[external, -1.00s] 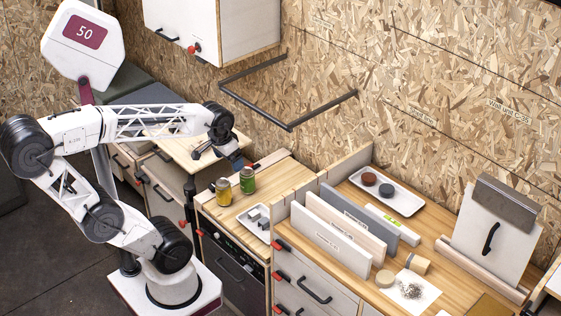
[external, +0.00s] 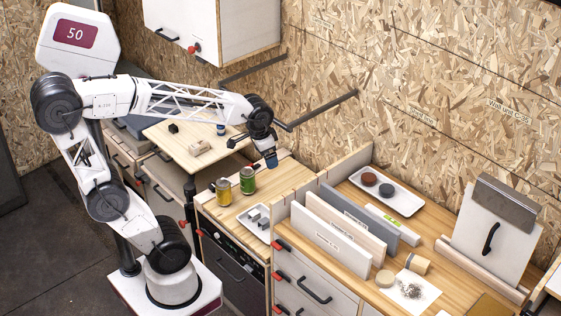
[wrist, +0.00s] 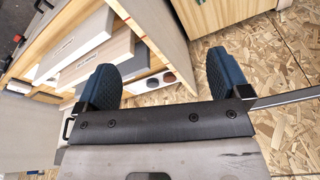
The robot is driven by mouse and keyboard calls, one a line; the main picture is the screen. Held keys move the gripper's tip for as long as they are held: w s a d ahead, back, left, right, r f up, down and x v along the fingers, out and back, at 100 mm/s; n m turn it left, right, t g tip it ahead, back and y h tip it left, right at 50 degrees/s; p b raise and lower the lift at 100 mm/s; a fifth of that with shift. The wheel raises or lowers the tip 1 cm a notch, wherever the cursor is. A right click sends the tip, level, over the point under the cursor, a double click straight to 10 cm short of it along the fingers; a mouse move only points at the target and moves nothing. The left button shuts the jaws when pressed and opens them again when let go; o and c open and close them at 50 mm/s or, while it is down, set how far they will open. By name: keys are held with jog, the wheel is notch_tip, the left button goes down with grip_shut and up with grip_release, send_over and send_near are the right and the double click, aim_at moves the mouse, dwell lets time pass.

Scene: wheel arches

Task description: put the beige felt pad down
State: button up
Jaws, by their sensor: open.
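My gripper (external: 271,160) hangs in the air above the back of the middle wooden counter. In the wrist view its two blue fingers (wrist: 160,76) are wide apart with nothing held between them. A round beige disc (external: 384,280) lies on the right-hand counter, beside a tan cylinder (external: 418,264); it may be the beige felt pad, but its material cannot be told. My gripper is far from it, up and to the left. A white tray (external: 407,203) further back holds a red-brown disc (external: 369,179) and a dark grey disc (external: 386,190).
Yellow and green cans (external: 247,180) and a small tray of grey blocks (external: 257,222) stand below my gripper. A dark rail (external: 322,111) juts from the wall nearby.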

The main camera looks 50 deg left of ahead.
jog(key=w+d+f+m, duration=0.2)
jog(key=w+d+m, duration=0.25)
jog(key=d, duration=0.95)
jog(key=w+d+f+m, duration=0.25)
jog(key=w+d, duration=0.35)
jog(key=d, duration=0.7)
jog(key=d+f+m, duration=0.1)
jog(key=d, duration=0.5)
jog(key=s+d+f+m, duration=0.1)
jog(key=d+f, duration=0.1)
jog(key=d, duration=0.4)
jog(key=d+f+m+g, duration=0.1)
jog(key=d+f+m, duration=0.1)
jog(key=d, duration=0.3)
jog(key=shift+s+d, duration=0.15)
jog(key=shift+d, duration=0.25)
jog(key=g, duration=0.1)
send_over(385, 276)
jog(key=shift+m, duration=0.4)
jog(key=f, duration=0.4)
jog(key=shift+w+a+f, duration=0.1)
jog(key=shift+w+f, duration=0.1)
jog(key=shift+f, duration=0.15)
jog(key=shift+s+d+f, duration=0.2)
jog(key=shift+s+f, duration=0.1)
jog(key=shift+f, duration=0.05)
jog(key=shift+f, duration=1.25)
jog(key=shift+f, duration=0.1)
